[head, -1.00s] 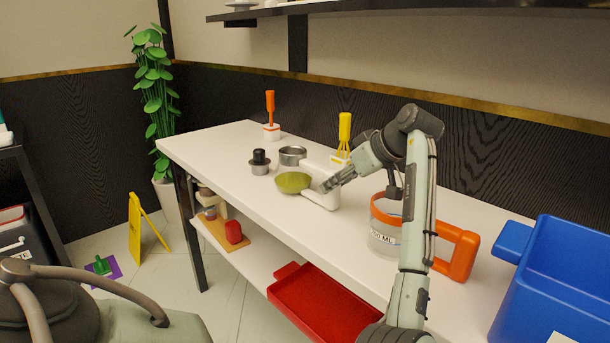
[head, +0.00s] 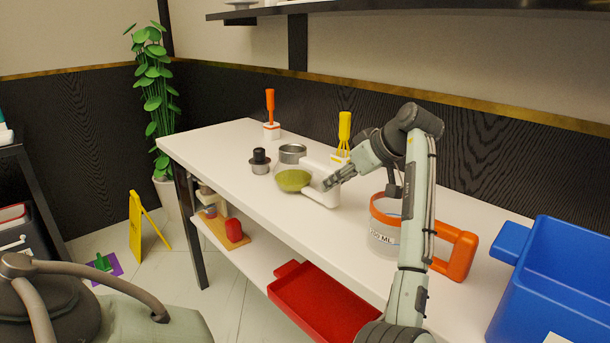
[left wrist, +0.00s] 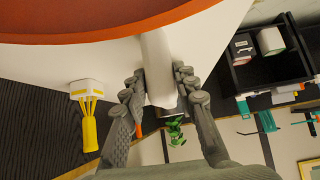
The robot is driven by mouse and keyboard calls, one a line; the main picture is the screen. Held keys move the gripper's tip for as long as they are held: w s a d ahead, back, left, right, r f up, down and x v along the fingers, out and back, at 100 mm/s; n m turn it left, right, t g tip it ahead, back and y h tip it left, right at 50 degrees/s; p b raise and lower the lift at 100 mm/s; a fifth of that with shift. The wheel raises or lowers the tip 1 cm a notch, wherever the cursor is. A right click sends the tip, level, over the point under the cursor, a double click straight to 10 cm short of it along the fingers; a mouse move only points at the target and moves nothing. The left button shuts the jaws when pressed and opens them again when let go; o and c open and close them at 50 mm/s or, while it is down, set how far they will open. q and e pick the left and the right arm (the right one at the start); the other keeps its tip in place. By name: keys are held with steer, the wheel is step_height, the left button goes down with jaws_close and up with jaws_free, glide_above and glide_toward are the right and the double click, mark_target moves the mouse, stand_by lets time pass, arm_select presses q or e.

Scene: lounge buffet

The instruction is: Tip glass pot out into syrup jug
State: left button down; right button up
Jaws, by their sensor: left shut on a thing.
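My left gripper (head: 336,181) is shut on the white handle (head: 325,196) of a pot with olive-green contents (head: 293,181), above the white counter. The pot looks tilted. In the left wrist view, the gripper's fingers (left wrist: 160,92) close on both sides of the white handle (left wrist: 157,55). A clear jug (head: 383,240) with an orange rim and an orange handle stands on the counter, to the right of the pot and partly behind my arm. A wide orange curved shape (left wrist: 95,32) crosses the top of the left wrist view; I cannot tell what it belongs to. My right gripper is out of view.
A metal pot (head: 292,153) and a black-topped metal item (head: 260,165) stand near the held pot. An orange-handled tool (head: 270,108) and a yellow whisk (head: 344,130) stand farther back. A blue bin (head: 560,285) is at right. The left counter (head: 215,150) is clear.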

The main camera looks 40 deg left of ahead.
arm_select(q)
steer(key=shift+r, duration=0.15)
steer(key=shift+r, duration=0.1)
stand_by(0.3)
